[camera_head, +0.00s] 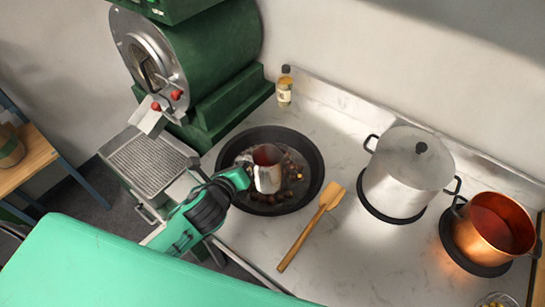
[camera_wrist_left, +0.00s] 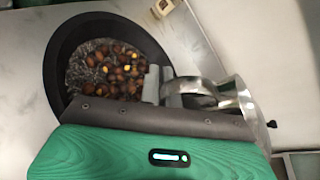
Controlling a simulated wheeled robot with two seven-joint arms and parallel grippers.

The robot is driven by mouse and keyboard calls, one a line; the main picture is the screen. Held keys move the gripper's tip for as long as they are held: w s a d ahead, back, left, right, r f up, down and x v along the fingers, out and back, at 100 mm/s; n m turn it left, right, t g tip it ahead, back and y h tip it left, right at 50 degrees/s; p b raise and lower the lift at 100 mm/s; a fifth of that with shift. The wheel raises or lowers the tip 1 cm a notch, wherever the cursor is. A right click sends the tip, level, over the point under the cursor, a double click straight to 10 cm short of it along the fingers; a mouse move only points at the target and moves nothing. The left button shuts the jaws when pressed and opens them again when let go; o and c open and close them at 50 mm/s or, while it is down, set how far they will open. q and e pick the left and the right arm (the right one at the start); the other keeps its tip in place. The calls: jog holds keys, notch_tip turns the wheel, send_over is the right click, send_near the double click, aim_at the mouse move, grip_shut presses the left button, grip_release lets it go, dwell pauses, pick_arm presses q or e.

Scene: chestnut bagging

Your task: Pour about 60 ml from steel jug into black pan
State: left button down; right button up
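The steel jug (camera_head: 268,180) is over the black pan (camera_head: 314,168) in the head view. Its mouth shows a reddish-brown inside; I cannot tell the liquid level or how far it tilts. My left gripper (camera_head: 246,178) is shut on the jug's handle side. In the left wrist view the jug (camera_wrist_left: 236,97) lies right of the gripper fingers (camera_wrist_left: 158,86), with its curved handle at them. The pan (camera_wrist_left: 57,62) holds several brown chestnuts (camera_wrist_left: 122,70) and a shiny greyish patch (camera_wrist_left: 84,68). No stream is visible. My right gripper is not in view.
A wooden spatula (camera_head: 309,226) lies right of the pan. A lidded steel pot (camera_head: 405,175) and a copper pot (camera_head: 490,235) stand farther right. A small bottle (camera_head: 284,88) stands behind the pan. A green machine (camera_head: 215,55) with a metal tray (camera_head: 150,162) is at left.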

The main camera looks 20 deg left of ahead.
pick_arm(q)
jog(key=w+a+f+m+h+p, duration=0.1)
jog(key=w+a+f+p, duration=0.1)
jog(key=w+a+p, duration=0.1)
jog(key=w+a+f+m+h+p, duration=0.1)
jog(key=w+a+f+p, duration=0.1)
jog(key=w+a, duration=0.3)
jog(key=w+a+f+m+h+p, duration=0.1)
jog(key=w+a+f+p, duration=0.1)
jog(key=w+a+p, duration=0.2)
jog(key=shift+w+a+g, duration=0.2)
jog(key=shift+a, duration=0.7)
jog(key=shift+w+a+g, duration=0.2)
jog(key=shift+a, duration=0.65)
jog(key=shift+w+a+f, duration=0.1)
jog(key=shift+w+a, duration=0.05)
jog(key=shift+a, duration=0.5)
jog(key=shift+p, duration=0.35)
